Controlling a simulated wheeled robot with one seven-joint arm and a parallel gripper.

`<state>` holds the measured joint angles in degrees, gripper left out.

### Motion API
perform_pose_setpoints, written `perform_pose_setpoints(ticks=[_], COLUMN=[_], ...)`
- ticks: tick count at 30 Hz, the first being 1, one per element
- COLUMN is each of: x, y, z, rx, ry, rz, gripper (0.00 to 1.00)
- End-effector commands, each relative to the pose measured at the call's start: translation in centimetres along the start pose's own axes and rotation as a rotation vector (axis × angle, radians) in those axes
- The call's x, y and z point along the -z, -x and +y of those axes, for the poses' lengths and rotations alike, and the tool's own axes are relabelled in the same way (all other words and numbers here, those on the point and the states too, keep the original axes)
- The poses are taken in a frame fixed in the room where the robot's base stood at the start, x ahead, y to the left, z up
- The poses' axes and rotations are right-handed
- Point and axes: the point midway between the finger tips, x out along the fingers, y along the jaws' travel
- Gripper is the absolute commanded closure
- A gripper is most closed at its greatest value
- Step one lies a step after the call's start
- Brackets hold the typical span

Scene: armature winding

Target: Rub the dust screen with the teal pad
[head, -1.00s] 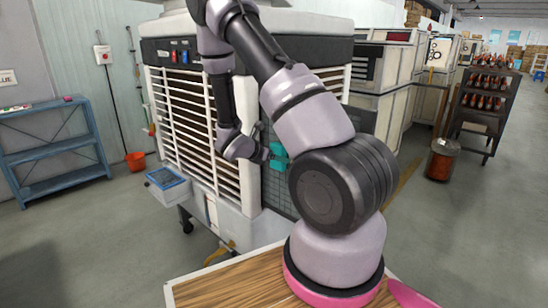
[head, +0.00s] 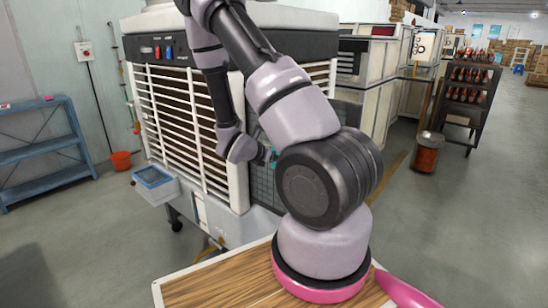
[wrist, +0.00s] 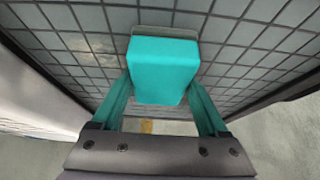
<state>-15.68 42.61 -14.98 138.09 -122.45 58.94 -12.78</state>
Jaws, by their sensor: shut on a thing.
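The teal pad (wrist: 163,68) is a block with a grey far edge, held between the teal fingers of my gripper (wrist: 162,98) in the wrist view. My gripper is shut on its sides. The pad's far end is at or very near the dust screen (wrist: 60,42), a grey panel with a dark square grid; I cannot tell whether they touch. In the head view the dust screen (head: 264,188) is on the side of the big louvred machine, partly behind my arm. Only a sliver of teal shows there at my gripper (head: 273,157).
The louvred machine (head: 180,120) stands on a wheeled base, with a blue-topped box (head: 153,178) at its front. A blue shelf (head: 45,150) and an orange bucket (head: 121,160) are left. A bin (head: 427,152) and rack (head: 472,95) stand right, with open floor before them.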

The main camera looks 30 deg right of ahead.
Motion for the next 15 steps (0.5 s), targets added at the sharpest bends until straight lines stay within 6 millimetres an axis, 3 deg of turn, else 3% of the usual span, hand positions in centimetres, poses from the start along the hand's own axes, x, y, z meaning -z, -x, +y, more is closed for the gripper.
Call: perform_pose_setpoints(ticks=[15], x=[-0.2], y=[-0.3], z=[-3.4], rx=[0.002], ry=[-0.001], rz=[-0.002], gripper=[0.68])
